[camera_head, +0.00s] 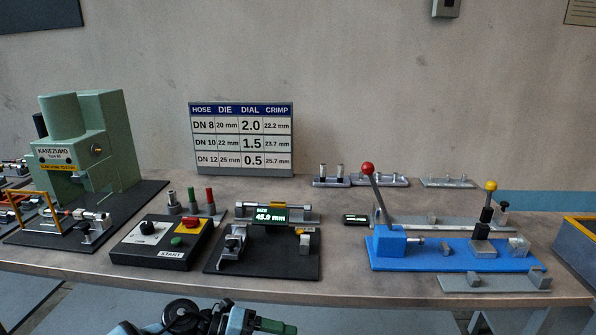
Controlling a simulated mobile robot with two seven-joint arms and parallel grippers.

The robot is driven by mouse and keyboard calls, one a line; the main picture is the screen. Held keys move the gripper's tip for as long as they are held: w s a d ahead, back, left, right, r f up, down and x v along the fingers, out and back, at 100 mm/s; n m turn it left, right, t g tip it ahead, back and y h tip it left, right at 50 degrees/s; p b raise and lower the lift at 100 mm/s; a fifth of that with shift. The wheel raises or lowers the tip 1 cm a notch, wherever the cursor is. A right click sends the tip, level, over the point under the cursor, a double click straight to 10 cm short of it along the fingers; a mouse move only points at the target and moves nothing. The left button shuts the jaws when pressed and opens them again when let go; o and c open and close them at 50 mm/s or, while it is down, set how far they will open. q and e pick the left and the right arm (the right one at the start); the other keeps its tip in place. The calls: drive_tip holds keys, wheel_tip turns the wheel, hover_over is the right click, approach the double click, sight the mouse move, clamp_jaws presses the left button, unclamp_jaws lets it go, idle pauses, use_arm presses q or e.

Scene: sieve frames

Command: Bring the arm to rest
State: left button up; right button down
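Part of an arm of mine, with blue-grey links and a black round joint, shows at the bottom edge, in front of the bench and below its top. I take it for my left arm. At its right end is a dark greenish piece, perhaps my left gripper (277,327), cut off by the picture edge. Its fingers cannot be made out, and I see nothing held there. It is apart from everything on the bench. My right gripper is not in view.
The bench (340,287) carries a green press (102,150), a black control box (165,243), a digital gauge (270,215) on a black plate, and a blue fixture (455,252) with a red-knobbed lever. A hose-size chart (242,138) stands behind. A yellow-edged bin (580,240) is at right.

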use_arm(q)
drive_tip(key=s+a+f+n+t+y, duration=0.3)
drive_tip(key=s+f+n, duration=0.4)
drive_tip(key=n, duration=0.4)
drive_tip(key=s+a+f+n+t+y, duration=0.3)
drive_tip(key=s+a+f+n+y, duration=0.2)
drive_tip(key=s+n, duration=0.5)
drive_tip(key=s+a+f+n+t+y, duration=0.3)
drive_tip(key=s+a+f+n, duration=0.5)
drive_tip(key=n, duration=0.4)
drive_tip(key=shift+s+a+f+n+y, duration=0.2)
drive_tip(key=shift+f+n+y, duration=0.1)
drive_tip(key=shift+f+y, duration=0.5)
